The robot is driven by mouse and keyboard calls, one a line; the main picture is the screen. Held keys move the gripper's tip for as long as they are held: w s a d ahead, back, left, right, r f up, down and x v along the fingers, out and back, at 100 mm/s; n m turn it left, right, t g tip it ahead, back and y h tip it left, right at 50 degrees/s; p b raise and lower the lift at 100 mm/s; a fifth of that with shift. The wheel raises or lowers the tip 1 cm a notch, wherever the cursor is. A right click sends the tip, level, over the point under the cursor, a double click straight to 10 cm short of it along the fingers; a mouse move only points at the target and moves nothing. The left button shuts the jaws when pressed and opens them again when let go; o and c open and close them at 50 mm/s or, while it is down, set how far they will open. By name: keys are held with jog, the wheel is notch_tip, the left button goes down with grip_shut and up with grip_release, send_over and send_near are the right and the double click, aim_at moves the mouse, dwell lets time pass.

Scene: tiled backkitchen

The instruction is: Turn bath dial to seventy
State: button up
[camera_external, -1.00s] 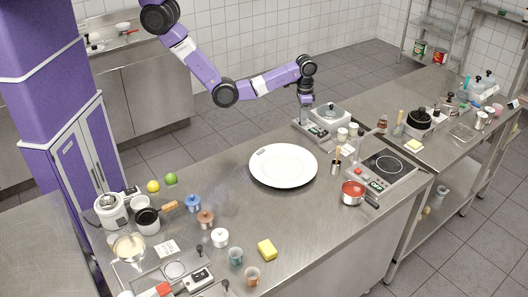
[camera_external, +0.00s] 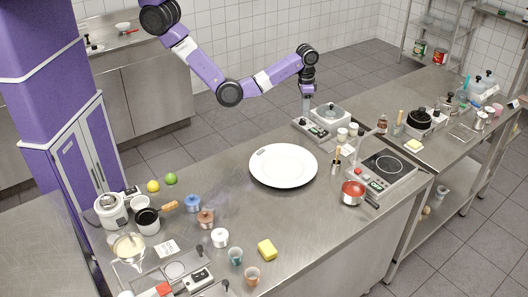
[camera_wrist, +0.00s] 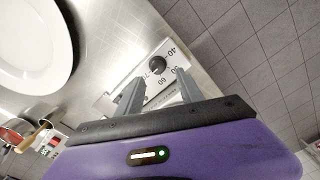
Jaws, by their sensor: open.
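The bath (camera_external: 331,115) is a pale, lidded unit near the far edge of the counter in the external view, with a control panel (camera_external: 313,131) in front. In the wrist view, the bath dial (camera_wrist: 157,64) is a dark round knob on a white panel with printed numbers; 40 and 60 are legible, others are partly hidden. Its pointer is too small to read. My gripper (camera_wrist: 158,88) is open and empty, with its two fingers apart on either side below the dial in the picture. In the external view my gripper (camera_external: 306,106) points down above the panel.
A large white plate (camera_external: 283,166) lies left of the bath. Tiled floor lies beyond the counter's far edge.

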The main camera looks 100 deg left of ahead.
aim_at(303, 119)
jog(key=shift+s+d+r, duration=0.15)
jog(key=shift+d+r, duration=0.15)
jog(key=shift+r, duration=0.95)
jog(key=shift+s+r, duration=0.1)
jog(key=shift+r, duration=0.35)
